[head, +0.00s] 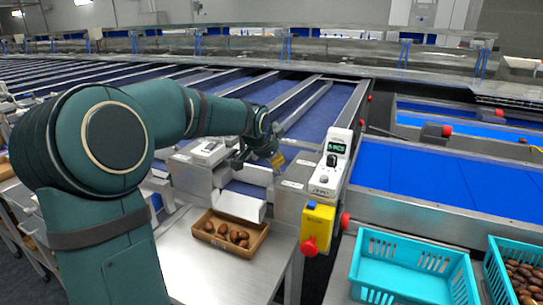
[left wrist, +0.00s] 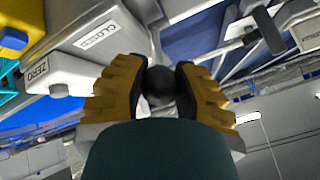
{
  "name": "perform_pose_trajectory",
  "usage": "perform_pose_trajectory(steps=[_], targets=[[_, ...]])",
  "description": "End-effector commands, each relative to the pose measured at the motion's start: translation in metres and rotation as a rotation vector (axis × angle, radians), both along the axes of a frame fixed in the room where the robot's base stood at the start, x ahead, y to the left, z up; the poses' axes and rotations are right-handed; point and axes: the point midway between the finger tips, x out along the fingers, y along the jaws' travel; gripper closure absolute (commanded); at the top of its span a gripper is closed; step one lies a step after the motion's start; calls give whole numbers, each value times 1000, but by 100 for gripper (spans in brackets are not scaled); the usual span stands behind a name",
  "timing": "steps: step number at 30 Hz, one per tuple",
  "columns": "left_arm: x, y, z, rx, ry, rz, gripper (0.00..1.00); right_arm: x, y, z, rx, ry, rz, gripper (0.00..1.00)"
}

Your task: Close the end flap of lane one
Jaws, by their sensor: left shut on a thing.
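My left gripper (head: 277,160) is at the near end of the blue lanes, beside the white-grey housings. In the left wrist view its yellow-padded fingers (left wrist: 160,88) are shut on a dark ball knob (left wrist: 159,86) on a metal lever. A grey plate marked CLOSED (left wrist: 98,35) is close by the knob. In the head view my gripper hides the knob. A pale flap (head: 242,206) slants down at a lane end, above a brown box of dates (head: 222,247). I cannot tell whether it is lane one's flap. My right gripper is not in view.
A white control unit with a green display (head: 331,166) stands right of my gripper. A yellow box with a red button (head: 316,227) is below it. An empty turquoise crate (head: 413,287) is at the front right, beside a crate of dates (head: 497,279). The steel table (head: 185,262) has bare room.

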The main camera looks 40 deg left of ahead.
Motion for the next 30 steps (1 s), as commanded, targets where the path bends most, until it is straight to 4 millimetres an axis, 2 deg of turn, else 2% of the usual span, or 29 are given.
perform_pose_trajectory(steps=[2,3,5,17,22,30], targets=[[-1,1,1,0,-1,1,100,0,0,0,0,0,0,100],[-1,1,1,0,-1,1,56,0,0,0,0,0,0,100],[-1,1,1,0,-1,1,35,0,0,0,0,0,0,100],[-3,-1,4,1,-1,0,35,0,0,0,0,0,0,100],[-17,-6,22,0,-4,1,35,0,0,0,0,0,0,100],[-51,-18,64,0,-4,1,35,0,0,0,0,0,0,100]])
